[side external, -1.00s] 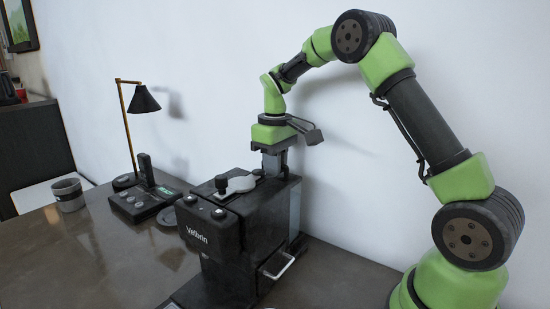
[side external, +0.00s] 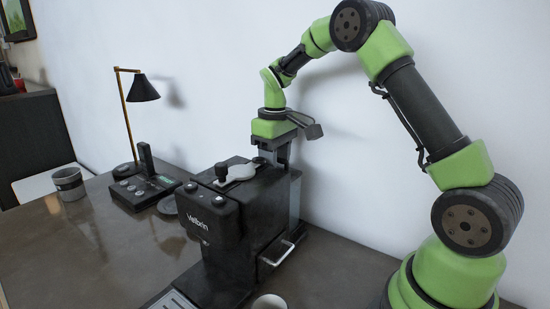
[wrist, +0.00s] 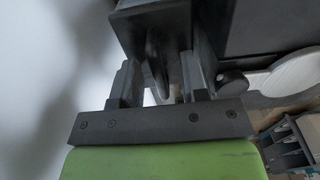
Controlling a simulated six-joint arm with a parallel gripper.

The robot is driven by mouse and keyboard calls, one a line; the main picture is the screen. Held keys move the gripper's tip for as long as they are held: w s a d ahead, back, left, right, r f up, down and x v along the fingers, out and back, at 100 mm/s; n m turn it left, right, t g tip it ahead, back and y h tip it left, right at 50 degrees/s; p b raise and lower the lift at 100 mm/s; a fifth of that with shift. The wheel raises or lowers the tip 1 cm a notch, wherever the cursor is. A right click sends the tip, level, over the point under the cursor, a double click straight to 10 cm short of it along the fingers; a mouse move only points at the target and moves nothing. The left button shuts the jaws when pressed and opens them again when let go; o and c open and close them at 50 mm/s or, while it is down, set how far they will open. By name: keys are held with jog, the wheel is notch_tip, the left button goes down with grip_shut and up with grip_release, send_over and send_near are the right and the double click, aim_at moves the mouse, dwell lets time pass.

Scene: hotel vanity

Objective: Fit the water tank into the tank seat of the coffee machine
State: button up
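The black coffee machine (side external: 230,235), marked "Velbrin", stands on the counter. The water tank (side external: 295,200) shows as a narrow dark grey upright strip at the machine's rear right side. Its base and the tank seat are hidden, so I cannot tell how fully it sits. My gripper (side external: 272,158) points down at the machine's rear top, over the tank. In the wrist view, the fingers of my gripper (wrist: 162,80) are apart, one on each side of the tank's dark handle (wrist: 155,60), with gaps visible beside it.
The white wall is close behind the machine. A lamp (side external: 145,88), a black device (side external: 145,190) and a grey cup (side external: 68,184) stand to the left. A pale cup (side external: 269,301) is at the front edge of view. The counter's left front is clear.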

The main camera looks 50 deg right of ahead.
notch_tip(320, 180, up, 9)
jog(key=shift+r, duration=0.5)
dwell(0.7)
jog(key=s+a+r+m+t, duration=0.1)
jog(key=s+a+r+t, duration=0.4)
jog(key=s+a, duration=0.45)
jog(key=s+a+f+m+t+y, duration=0.2)
jog(key=s+a+m, duration=0.1)
jog(key=s, duration=0.8)
jog(key=shift+a, duration=0.65)
